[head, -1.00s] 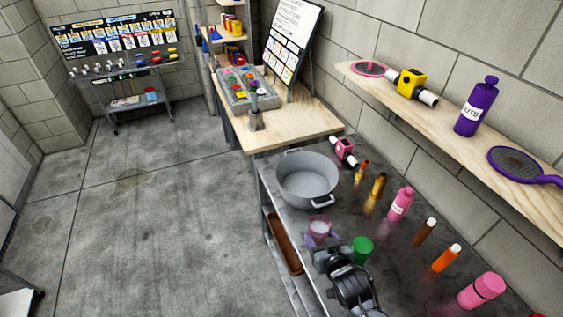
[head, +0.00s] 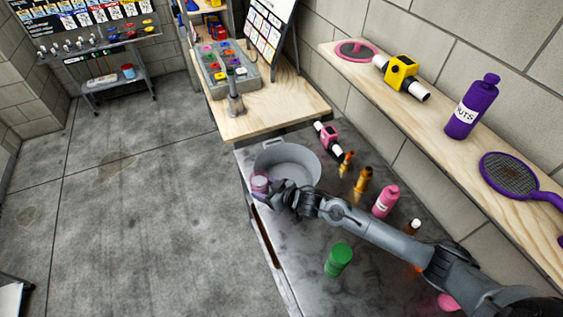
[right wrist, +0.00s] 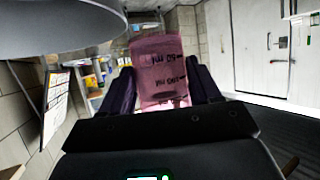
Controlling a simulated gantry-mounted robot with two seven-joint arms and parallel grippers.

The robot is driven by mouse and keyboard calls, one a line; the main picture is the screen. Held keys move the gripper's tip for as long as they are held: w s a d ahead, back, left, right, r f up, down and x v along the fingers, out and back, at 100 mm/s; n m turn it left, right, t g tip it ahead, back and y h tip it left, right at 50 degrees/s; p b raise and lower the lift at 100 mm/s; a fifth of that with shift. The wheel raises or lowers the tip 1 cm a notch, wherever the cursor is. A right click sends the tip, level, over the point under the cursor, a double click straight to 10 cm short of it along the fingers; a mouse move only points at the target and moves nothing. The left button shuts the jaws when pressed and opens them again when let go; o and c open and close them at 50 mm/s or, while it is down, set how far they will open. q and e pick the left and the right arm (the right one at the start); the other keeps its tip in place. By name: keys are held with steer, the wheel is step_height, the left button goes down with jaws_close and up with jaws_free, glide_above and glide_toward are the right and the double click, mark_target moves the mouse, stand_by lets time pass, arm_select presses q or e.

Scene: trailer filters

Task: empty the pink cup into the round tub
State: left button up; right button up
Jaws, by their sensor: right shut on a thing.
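The pink cup (head: 260,184) is at the near-left rim of the round tub (head: 302,160) in the head view. My right gripper (head: 269,190) is shut on it. In the right wrist view the translucent cup (right wrist: 162,70) sits between the two dark fingers of the gripper (right wrist: 162,90), and its ml markings face the camera. The tub's grey wall (right wrist: 60,25) fills the upper left there. I cannot tell how far the cup is tilted, and its contents are hidden. My left gripper is not in view.
A green cylinder (head: 339,259) stands in front of my right arm. A pink bottle (head: 386,201) and small orange bottles (head: 363,181) stand right of the tub. A pink-and-white object (head: 327,138) lies behind it. A wooden shelf (head: 440,128) runs along the wall.

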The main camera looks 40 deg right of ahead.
steer(key=shift+n+y, duration=0.5)
steer(key=d, duration=0.2)
steer(key=d+f, duration=0.1)
steer(key=d, duration=0.1)
steer(key=shift+w+p, duration=0.2)
steer(key=shift+p, duration=0.2)
steer(key=shift+d+g, duration=0.1)
steer(key=shift+g, duration=0.2)
steer(key=shift+d+r, duration=0.1)
steer(key=shift+w+d+r+m+y, duration=0.2)
steer(key=shift+w+d+m+y, duration=0.15)
steer(key=shift+m, duration=0.25)
steer(key=shift+w+d+f+m+g+y+b, duration=0.2)
steer(key=shift+d+f+m+y+b, duration=0.35)
steer(key=shift+b, duration=0.9)
steer(key=shift+w+d+f+m+g+y+b, duration=0.25)
steer(key=shift+d+m+y+b, duration=0.4)
steer(key=shift+b, duration=0.8)
